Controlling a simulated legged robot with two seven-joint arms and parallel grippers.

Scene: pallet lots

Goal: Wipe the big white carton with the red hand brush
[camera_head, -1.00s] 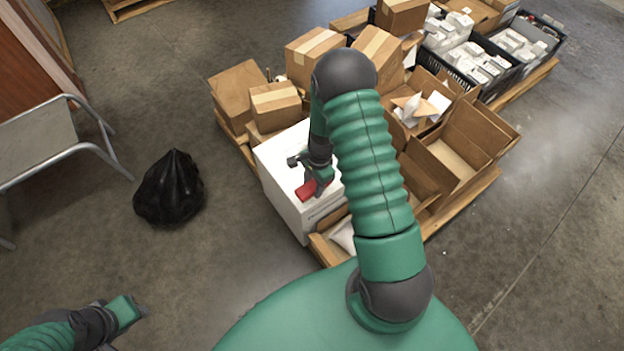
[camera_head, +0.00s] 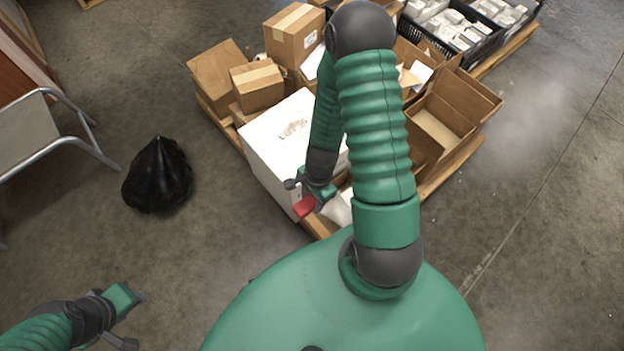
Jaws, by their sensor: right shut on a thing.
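The big white carton (camera_head: 270,143) stands at the near left corner of the loaded pallet. A greyish printed or smudged patch shows on its top. My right gripper (camera_head: 308,198) is shut on the red hand brush (camera_head: 304,207), at the carton's near edge. Only a small red part of the brush shows; I cannot tell whether it touches the carton. My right forearm hides the carton's right part. My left gripper (camera_head: 137,319) is at the lower left, over bare floor, with its fingers apart and nothing between them.
Brown cartons (camera_head: 295,35) stand behind the white carton, and open boxes (camera_head: 440,120) stand to its right on the wooden pallet (camera_head: 455,168). A black bag (camera_head: 158,176) lies on the floor at left, near a metal-framed chair (camera_head: 40,130). Floor between bag and pallet is clear.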

